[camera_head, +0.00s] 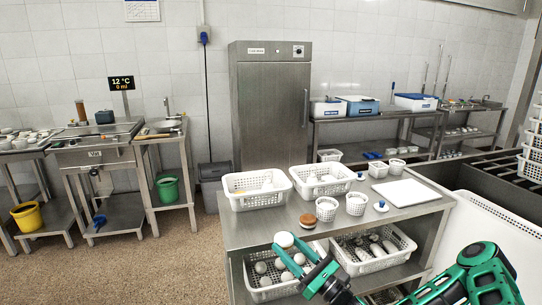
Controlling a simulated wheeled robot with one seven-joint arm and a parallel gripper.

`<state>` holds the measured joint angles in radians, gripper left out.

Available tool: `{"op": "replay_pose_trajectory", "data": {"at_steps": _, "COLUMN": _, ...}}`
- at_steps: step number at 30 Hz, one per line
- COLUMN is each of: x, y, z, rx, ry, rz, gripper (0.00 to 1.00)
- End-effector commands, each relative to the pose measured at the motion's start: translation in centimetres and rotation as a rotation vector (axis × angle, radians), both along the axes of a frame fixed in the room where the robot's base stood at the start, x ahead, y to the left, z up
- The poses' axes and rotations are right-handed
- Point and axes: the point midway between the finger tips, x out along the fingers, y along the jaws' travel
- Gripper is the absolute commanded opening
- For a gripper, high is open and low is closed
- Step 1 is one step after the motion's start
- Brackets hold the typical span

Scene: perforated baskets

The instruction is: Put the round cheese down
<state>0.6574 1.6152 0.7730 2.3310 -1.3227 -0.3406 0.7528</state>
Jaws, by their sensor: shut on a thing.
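The round cheese (284,239) is a small pale disc near the front edge of the steel table (262,226). My gripper (295,245) reaches in from the lower right and is shut on the cheese. It is seen in front of the table's front edge, above the lower-shelf basket in the picture. The exact gap between the cheese and any surface cannot be told. The fingers are small and partly hidden.
Two perforated white baskets (254,202) (320,192) stand on the table top. Small perforated cups (327,213) (357,208), a brown round item (307,223) and a white board (405,192) are there too. Filled baskets (268,292) (367,268) sit on the lower shelf.

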Motion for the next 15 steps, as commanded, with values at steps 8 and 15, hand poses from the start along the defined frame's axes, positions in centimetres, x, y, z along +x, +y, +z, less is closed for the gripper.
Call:
{"op": "replay_pose_trajectory", "data": {"at_steps": 8, "x": 2.1, "y": -5.1, "z": 1.0, "rx": 0.005, "ry": 0.003, "rz": -0.114, "gripper": 0.21}}
{"op": "replay_pose_trajectory", "data": {"at_steps": 15, "x": 4.4, "y": -13.5, "z": 2.5, "rx": 0.005, "ry": 0.004, "rz": -0.289, "gripper": 0.21}}
